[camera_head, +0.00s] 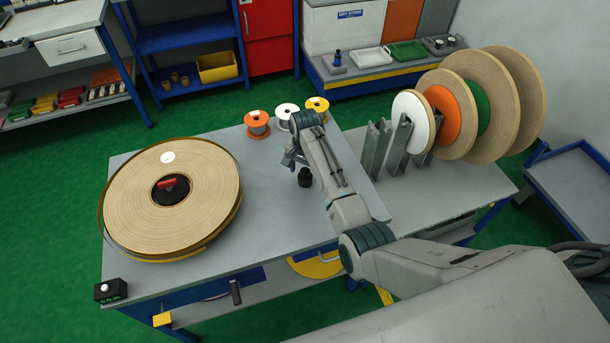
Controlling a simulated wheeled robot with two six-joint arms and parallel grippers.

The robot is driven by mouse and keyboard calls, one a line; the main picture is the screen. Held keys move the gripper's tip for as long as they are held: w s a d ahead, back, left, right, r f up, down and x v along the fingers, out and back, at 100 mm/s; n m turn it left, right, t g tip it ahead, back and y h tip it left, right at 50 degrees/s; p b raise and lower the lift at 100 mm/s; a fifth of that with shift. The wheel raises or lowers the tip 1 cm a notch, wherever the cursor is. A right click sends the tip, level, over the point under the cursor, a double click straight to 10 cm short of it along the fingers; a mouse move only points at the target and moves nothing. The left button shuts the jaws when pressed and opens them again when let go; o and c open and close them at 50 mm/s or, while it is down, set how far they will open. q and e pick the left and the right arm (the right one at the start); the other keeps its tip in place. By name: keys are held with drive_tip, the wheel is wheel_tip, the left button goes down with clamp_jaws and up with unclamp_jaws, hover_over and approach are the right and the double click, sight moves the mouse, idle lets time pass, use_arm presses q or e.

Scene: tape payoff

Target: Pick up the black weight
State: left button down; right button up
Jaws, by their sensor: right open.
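The black weight (305,179) is a small dark piece with a narrower top, standing upright on the grey table (262,215) right of the big tape reel. My right gripper (290,161) is over the table, just up and to the left of the weight in the picture. Its jaws are open and hold nothing that I can see; the fingers are small and partly hidden by the wrist. I cannot tell the exact gap between fingers and weight. My left gripper is not in view.
A large tape reel (205,190) with a black hub and red handle fills the table's left side. Small orange (257,124), white (285,113) and yellow (318,106) spools stand at the back edge. A rack (398,148) with upright discs stands right. Bare table lies in front.

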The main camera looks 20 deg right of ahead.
drive_tip(key=shift+f, duration=1.15)
drive_tip(key=c, duration=1.4)
drive_tip(key=shift+r, duration=0.1)
drive_tip(key=shift+c, duration=0.2)
drive_tip(key=shift+r, duration=0.1)
